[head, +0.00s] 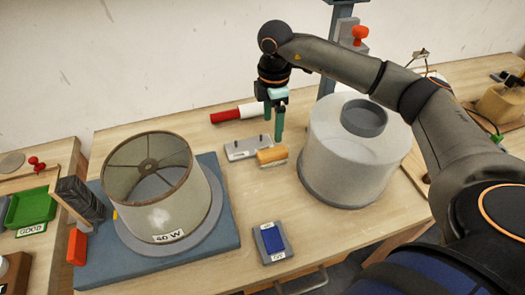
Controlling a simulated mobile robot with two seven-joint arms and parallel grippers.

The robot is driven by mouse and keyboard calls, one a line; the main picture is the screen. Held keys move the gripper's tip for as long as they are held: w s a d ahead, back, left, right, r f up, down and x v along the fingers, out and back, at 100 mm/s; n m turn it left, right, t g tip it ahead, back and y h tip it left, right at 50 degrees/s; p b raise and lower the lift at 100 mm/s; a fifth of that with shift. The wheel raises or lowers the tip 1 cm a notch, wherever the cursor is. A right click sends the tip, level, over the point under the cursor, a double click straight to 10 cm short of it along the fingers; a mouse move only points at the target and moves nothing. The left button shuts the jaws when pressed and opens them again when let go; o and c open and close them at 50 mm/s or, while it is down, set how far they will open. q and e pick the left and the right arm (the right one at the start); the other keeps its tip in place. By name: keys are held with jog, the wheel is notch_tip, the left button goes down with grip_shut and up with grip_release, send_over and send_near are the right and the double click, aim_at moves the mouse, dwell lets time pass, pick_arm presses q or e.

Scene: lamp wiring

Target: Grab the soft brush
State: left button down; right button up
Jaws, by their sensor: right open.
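What looks like the soft brush is a small orange-tan wooden block (272,156) with a pale strip along its lower edge, in the middle of the table. It lies just in front of a grey plate with small pegs (243,149). My right gripper (273,122) points down with its green fingers apart and empty. Its fingertips are just behind and above the block; I cannot tell the exact gap. My left gripper does not show.
A lampshade marked 40 W (150,210) stands on a blue base (225,225) at left. A large pale drum (345,165) stands close at right. A red-and-white cylinder (238,113) lies behind, and a blue switch pad (272,241) in front. Bare table lies between.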

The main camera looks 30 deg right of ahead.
send_over(271, 152)
jog(key=f, duration=0.5)
jog(key=shift+d, duration=0.2)
jog(key=shift+a+f+p, duration=0.2)
jog(key=shift+f+p, duration=0.2)
jog(key=shift+f, duration=2.7)
grip_shut()
